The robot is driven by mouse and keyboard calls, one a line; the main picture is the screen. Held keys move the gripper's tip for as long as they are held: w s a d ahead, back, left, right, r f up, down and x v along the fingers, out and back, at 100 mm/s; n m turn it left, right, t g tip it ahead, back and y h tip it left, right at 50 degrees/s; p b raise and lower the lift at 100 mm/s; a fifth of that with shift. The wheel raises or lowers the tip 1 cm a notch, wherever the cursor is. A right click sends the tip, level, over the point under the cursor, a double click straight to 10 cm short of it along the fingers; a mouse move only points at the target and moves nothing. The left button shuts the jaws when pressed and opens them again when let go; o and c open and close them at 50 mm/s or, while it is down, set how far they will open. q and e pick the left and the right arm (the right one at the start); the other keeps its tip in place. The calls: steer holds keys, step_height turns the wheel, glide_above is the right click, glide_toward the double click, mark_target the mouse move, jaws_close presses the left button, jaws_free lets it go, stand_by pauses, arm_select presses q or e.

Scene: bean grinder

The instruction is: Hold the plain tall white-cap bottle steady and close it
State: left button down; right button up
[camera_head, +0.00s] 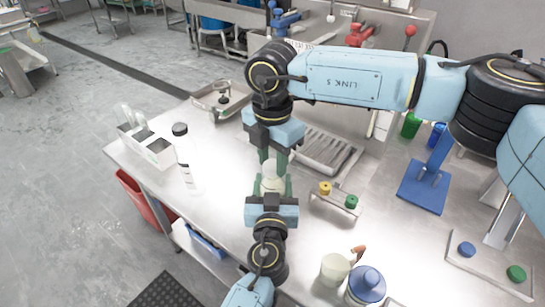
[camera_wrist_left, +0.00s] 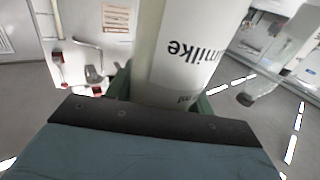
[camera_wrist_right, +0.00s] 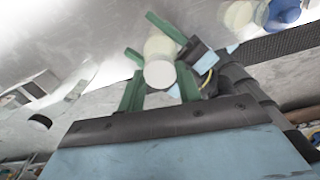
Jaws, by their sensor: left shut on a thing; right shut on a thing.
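The plain tall white-cap bottle (camera_head: 271,182) stands near the middle of the table, partly hidden between my grippers. Its printed pale side (camera_wrist_left: 190,50) fills the middle of the left wrist view. My left gripper (camera_head: 272,187) is shut around the bottle's body from the near side. My right gripper (camera_head: 270,162) is shut on the white cap (camera_wrist_right: 160,74), its green fingers on either side of it. The cap sits at the top of the bottle. I cannot tell whether it is fully seated.
A black-cap bottle (camera_head: 183,158) and a white rack (camera_head: 152,146) stand at left. A small rack with yellow and green knobs (camera_head: 335,199) is close at right. A pale cup (camera_head: 334,269) and a blue-lidded jar (camera_head: 366,284) stand at the front. A blue stand (camera_head: 425,190) is farther right.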

steer(key=m, duration=1.2)
steer(key=o, duration=0.9)
steer(key=shift+o, duration=0.2)
steer(key=shift+r, duration=2.25)
steer(key=shift+c, duration=0.4)
